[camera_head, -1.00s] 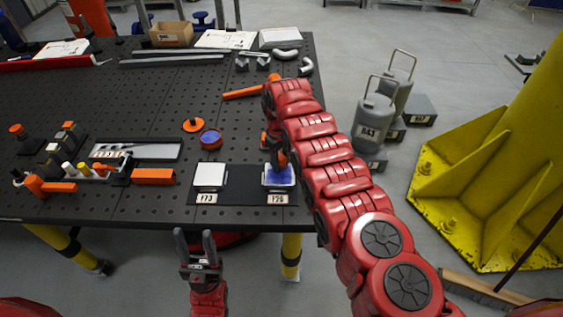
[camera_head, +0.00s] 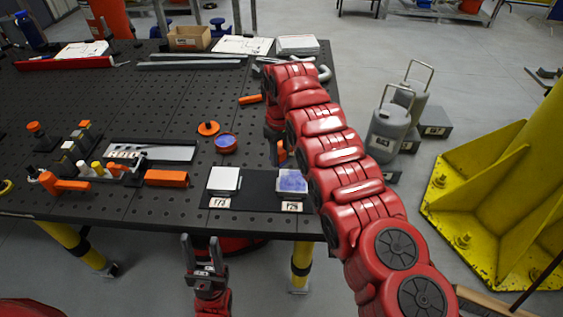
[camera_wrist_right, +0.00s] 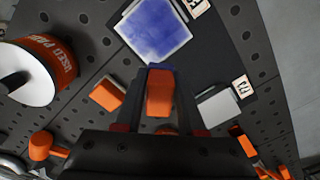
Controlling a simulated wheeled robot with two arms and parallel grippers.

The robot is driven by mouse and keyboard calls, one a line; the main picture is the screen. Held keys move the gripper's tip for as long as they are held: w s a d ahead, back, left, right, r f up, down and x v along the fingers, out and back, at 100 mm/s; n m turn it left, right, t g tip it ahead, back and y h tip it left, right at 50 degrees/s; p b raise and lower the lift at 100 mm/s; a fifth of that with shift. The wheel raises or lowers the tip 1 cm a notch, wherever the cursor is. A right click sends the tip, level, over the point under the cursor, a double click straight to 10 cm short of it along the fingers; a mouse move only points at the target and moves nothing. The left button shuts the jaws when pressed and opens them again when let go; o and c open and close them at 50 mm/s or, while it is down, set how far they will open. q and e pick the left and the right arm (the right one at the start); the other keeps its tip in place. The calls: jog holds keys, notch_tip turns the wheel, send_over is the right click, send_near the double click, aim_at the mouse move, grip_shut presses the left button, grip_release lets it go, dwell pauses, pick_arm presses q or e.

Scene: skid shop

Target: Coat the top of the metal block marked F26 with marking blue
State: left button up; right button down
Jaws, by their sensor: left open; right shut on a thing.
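The metal block marked F26 (camera_head: 292,182) sits on a dark mat (camera_head: 258,188) at the table's front edge. Its top is blue, somewhat patchy, with a thin pale rim; it also shows in the right wrist view (camera_wrist_right: 152,30). My right gripper (camera_head: 281,153) is shut on an orange-handled applicator (camera_wrist_right: 159,98), behind and apart from the block. The open tin of marking blue (camera_head: 226,143) stands behind the mat. My left gripper (camera_head: 201,243) is open and empty in front of the table.
A plain-topped block (camera_head: 224,180) with its own label sits left of the F26 block. An orange lid (camera_head: 208,128) lies near the tin. A white and orange can (camera_wrist_right: 35,72) stands near my right gripper. An orange block (camera_head: 166,178) and a grey tray (camera_head: 150,150) lie to the left.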

jog(key=shift+a+r, duration=0.1)
jog(key=shift+r, duration=1.25)
